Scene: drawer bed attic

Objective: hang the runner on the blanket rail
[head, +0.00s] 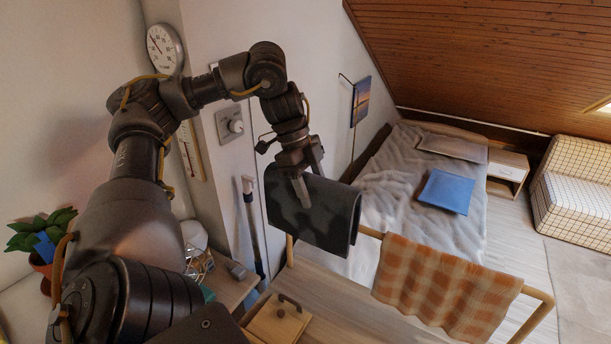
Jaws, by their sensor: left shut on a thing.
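The runner (335,222) is a dark grey cloth with a darker pattern, folded over on itself. My left gripper (304,190) is shut on it near its upper left part. The runner hangs at the left end of the blanket rail (371,232), a light wooden frame, and covers part of it. I cannot tell whether the cloth rests on the bar or hangs just in front of it. An orange checked cloth (440,287) hangs over the right part of the same rail. My right gripper is not in view.
A bed (408,190) with grey bedding and a blue cushion (446,192) stands behind the rail. A wooden box (278,322) lies at the lower middle, near a small table (230,285). A potted plant (42,240) is at the left. A checked armchair (575,195) stands at the right.

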